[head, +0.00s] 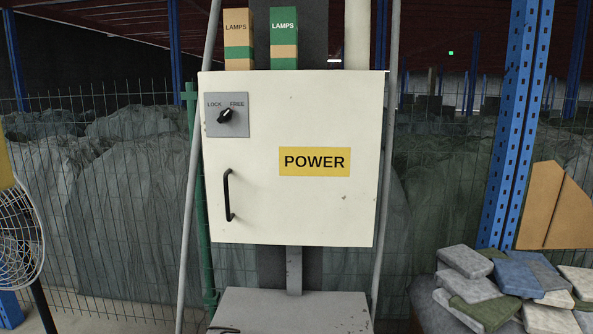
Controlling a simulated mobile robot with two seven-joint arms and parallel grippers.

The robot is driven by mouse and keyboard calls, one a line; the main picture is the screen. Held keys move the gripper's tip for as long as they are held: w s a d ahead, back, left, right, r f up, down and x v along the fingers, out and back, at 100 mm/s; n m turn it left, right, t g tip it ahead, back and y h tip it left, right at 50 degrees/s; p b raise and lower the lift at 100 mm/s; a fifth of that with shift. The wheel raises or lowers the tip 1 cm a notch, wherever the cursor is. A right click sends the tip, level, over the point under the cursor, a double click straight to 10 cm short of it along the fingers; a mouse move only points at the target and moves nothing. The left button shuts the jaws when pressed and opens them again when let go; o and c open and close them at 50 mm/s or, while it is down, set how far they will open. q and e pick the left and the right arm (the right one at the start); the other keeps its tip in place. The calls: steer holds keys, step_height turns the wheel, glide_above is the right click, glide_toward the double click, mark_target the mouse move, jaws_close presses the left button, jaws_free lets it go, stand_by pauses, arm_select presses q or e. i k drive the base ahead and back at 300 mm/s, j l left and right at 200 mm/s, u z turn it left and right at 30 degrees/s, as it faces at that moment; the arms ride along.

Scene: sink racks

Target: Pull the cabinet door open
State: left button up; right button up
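The cabinet (335,215) is a cream metal box with its front door shut. A black vertical bar handle (227,195) is on the door's left side. A yellow POWER label (314,161) is near the door's middle. A grey plate (240,130) at the door's upper left reads LOCK and FREE. Its black knob (226,116) is slanted, with its upper end leaning right, towards FREE. Neither of my grippers shows in the head view.
Two LAMPS boxes, one tan (238,28) and one green (283,30), stand on the cabinet. A grey surface (290,308) is below it. A fan (18,235) is at left; a blue post (512,130) and folded cloths (500,285) are at right.

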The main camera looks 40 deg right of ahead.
mark_target(295, 161)
steer(key=z, duration=1.15)
